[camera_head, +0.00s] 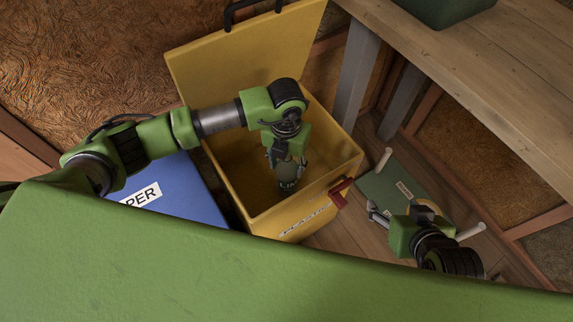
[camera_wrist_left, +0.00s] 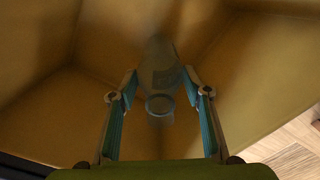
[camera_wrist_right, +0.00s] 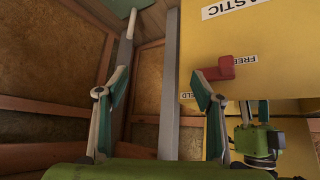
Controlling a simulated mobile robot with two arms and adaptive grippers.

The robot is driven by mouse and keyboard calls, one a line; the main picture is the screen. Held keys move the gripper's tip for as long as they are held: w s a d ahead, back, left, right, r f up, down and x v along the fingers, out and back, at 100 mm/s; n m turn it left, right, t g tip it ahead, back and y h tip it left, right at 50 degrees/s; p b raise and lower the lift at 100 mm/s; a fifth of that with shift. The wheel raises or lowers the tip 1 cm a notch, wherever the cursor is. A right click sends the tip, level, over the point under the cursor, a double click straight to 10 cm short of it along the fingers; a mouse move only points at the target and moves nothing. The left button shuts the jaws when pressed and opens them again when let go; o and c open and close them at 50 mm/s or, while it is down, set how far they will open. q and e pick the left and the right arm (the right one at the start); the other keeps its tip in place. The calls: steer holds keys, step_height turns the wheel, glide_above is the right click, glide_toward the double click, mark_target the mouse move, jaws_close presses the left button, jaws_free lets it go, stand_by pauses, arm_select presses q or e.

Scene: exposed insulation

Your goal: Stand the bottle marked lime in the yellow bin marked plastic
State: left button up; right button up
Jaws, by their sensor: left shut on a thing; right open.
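The yellow bin (camera_head: 340,165) marked plastic stands open in the middle of the head view, its lid (camera_head: 245,50) raised at the back. My left gripper (camera_head: 286,158) reaches down inside it, shut on the grey-green bottle (camera_head: 288,184), whose partly visible label begins "LI". The bottle looks roughly upright inside the walls; I cannot tell whether it touches the bin floor. In the left wrist view the bottle (camera_wrist_left: 160,65) is between the fingers. My right gripper (camera_wrist_right: 163,85) is open and empty outside the bin, near its front.
A red lever (camera_wrist_right: 222,69) sits on the bin's front, with "FREE" and "HELD" labels near it. A blue bin (camera_head: 180,190) ending in "PER" stands at left. A green board with pale posts (camera_head: 385,185) lies at right. A wooden bench (camera_head: 480,70) is at upper right.

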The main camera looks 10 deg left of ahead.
arm_select(q)
steer(key=shift+f, duration=0.15)
arm_select(e)
steer(key=shift+w+a+r, duration=0.1)
steer(key=shift+w+r, duration=0.05)
steer(key=shift+w, duration=0.1)
steer(key=shift+w, duration=0.1)
arm_select(q)
steer(key=shift+f, duration=0.1)
steer(key=o, duration=0.8)
steer(key=shift+o, duration=0.2)
arm_select(e)
steer(key=shift+w+a+r+t, duration=0.1)
steer(key=shift+w+r+t, duration=0.15)
steer(key=shift+t, duration=0.05)
steer(key=shift+s, duration=0.1)
